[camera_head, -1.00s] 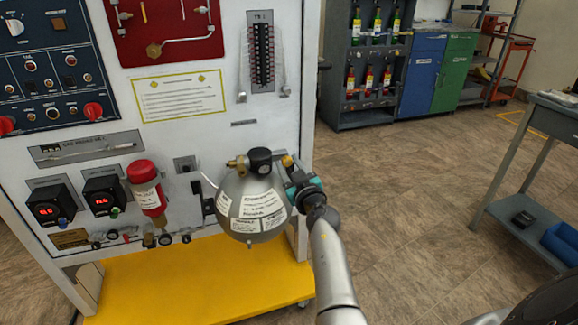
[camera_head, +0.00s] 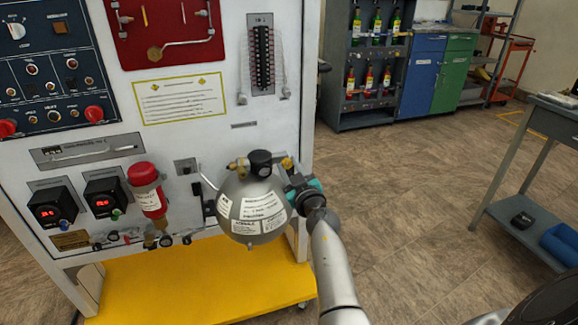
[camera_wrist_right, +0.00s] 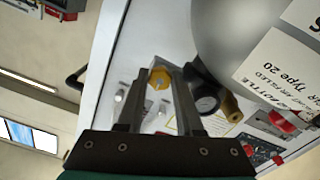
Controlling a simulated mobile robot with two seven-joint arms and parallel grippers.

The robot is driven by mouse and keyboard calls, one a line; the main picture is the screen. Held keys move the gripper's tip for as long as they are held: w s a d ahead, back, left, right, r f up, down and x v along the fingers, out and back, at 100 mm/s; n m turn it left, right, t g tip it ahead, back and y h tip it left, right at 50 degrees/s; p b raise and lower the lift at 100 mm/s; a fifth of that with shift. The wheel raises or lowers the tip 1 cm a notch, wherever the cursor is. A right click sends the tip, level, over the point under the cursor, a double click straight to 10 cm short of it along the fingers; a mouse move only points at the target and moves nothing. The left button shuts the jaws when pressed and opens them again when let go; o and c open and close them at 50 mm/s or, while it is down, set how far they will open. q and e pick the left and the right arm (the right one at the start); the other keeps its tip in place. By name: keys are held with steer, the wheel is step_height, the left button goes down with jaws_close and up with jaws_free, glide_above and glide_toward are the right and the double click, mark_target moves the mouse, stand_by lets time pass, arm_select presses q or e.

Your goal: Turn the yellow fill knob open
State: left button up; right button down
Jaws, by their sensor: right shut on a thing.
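The yellow fill knob (camera_head: 287,162) sits at the right end of the valve on top of a round grey bottle (camera_head: 246,226), which stands out from the white trainer panel. My right gripper (camera_head: 290,172) reaches it from the lower right, its dark fingers shut on the knob. In the right wrist view the yellow knob (camera_wrist_right: 160,77) shows between the two finger ends (camera_wrist_right: 159,84). The gripper covers part of the knob in the head view. My left gripper is not in view.
A black round cap (camera_head: 260,161) and a brass fitting (camera_head: 238,164) sit left of the knob. A red cylinder (camera_head: 149,196) and two red-lit displays are further left. A yellow base shelf (camera_head: 180,285) lies below.

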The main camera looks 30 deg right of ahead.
steer(key=n+p, duration=0.1)
steer(key=n, duration=0.2)
steer(key=shift+d, duration=0.1)
steer(key=shift+n+p, duration=0.35)
steer(key=shift+n, duration=0.75)
steer(key=n, duration=0.2)
steer(key=shift+n, duration=0.4)
steer(key=n, duration=1.4)
steer(key=shift+n, duration=0.3)
steer(key=n, duration=0.3)
steer(key=shift+r+n, duration=0.1)
steer(key=shift+n, duration=0.2)
steer(key=shift+n+p, duration=0.35)
steer(key=shift+n, duration=0.95)
steer(key=n+p, duration=0.1)
steer(key=n, duration=0.2)
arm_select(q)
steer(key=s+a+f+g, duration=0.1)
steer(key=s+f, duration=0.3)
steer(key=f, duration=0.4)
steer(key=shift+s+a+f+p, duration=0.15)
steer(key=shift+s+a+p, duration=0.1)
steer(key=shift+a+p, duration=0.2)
arm_select(e)
steer(key=shift+n, duration=1.5)
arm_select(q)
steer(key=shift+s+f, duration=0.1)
